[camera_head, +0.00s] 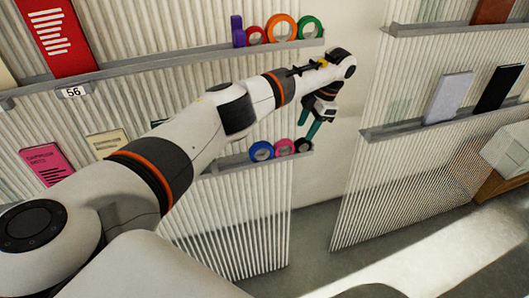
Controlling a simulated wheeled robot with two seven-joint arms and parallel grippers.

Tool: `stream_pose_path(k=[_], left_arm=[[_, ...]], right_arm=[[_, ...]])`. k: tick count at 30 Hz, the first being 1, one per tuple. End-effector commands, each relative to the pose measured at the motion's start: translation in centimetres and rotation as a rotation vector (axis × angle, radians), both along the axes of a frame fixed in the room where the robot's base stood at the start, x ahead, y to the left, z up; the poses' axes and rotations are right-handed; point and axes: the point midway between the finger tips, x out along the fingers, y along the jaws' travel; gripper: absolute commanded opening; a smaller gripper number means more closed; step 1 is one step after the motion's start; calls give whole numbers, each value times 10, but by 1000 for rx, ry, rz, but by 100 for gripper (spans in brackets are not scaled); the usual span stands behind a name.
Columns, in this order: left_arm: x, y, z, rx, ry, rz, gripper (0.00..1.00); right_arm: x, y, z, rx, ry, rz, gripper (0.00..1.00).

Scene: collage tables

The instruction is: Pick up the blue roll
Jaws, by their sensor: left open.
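My left arm reaches across from the left. My left gripper (308,134), with teal fingers, is open and points down near the right end of that shelf. In the picture it is to the right of the blue roll, apart from it, and close to the black roll. I cannot tell whether its fingertips touch the black roll. My right gripper is not in view.
A red book (62,40) and a "56" tag (74,92) are at left. The right panel's shelf (400,130) holds a grey book (449,97) and a black one (497,88). A gap separates the panels.

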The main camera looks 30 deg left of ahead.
Motion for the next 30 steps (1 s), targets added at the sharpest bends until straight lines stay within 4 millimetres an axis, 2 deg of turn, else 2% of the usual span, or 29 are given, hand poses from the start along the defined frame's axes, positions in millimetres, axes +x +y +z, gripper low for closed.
stream_pose_path(k=[8, 18, 28, 30], left_arm=[[-27, 22, 2, -2, 4, 1, 48], [-71, 59, 2, -3, 3, 0, 48], [-93, 77, 1, -3, 3, 0, 48], [-94, 78, -13, -3, 5, 2, 48]], right_arm=[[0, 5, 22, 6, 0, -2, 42], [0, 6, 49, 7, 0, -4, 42], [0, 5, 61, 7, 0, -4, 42], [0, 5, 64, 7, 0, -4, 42]])
